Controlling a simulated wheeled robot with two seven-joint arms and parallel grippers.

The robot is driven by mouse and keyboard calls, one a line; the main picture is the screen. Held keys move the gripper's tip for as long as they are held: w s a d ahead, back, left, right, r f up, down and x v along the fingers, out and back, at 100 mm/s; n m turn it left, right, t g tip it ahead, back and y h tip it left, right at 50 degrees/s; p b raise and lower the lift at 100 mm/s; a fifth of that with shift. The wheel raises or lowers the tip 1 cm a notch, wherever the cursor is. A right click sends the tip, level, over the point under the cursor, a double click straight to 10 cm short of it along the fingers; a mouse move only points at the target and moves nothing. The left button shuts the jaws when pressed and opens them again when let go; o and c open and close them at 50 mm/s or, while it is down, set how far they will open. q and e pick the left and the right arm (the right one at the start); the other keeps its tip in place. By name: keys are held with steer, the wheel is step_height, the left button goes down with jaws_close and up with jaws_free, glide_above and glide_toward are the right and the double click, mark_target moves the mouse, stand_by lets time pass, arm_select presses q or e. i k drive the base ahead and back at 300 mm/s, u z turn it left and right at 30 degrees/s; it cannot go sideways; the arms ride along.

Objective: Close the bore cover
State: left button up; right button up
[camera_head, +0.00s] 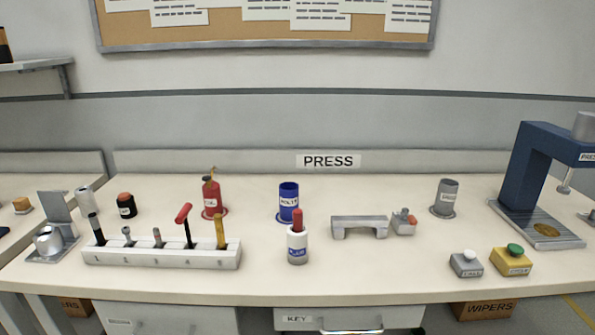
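At the left of the bench stands a small grey metal fixture (40,256) with a rounded metal part (47,240) on it. A flat grey plate (56,206) stands raised behind that part, tilted up; it looks like a cover in an open position. I cannot tell for sure that this is the bore cover, and its hinge is too small to make out. Neither of my grippers is in view.
A white rack (160,254) with several tools stands right of the fixture. A blue press (528,180) is at the right. The front middle of the bench (370,278) is clear.

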mark_target(53, 202)
steer(key=u, duration=1.95)
steer(key=k, duration=0.65)
steer(key=z, duration=0.05)
steer(key=i, duration=0.5)
steer(key=z, duration=0.55)
steer(key=i, duration=0.8)
steer(key=u, duration=0.45)
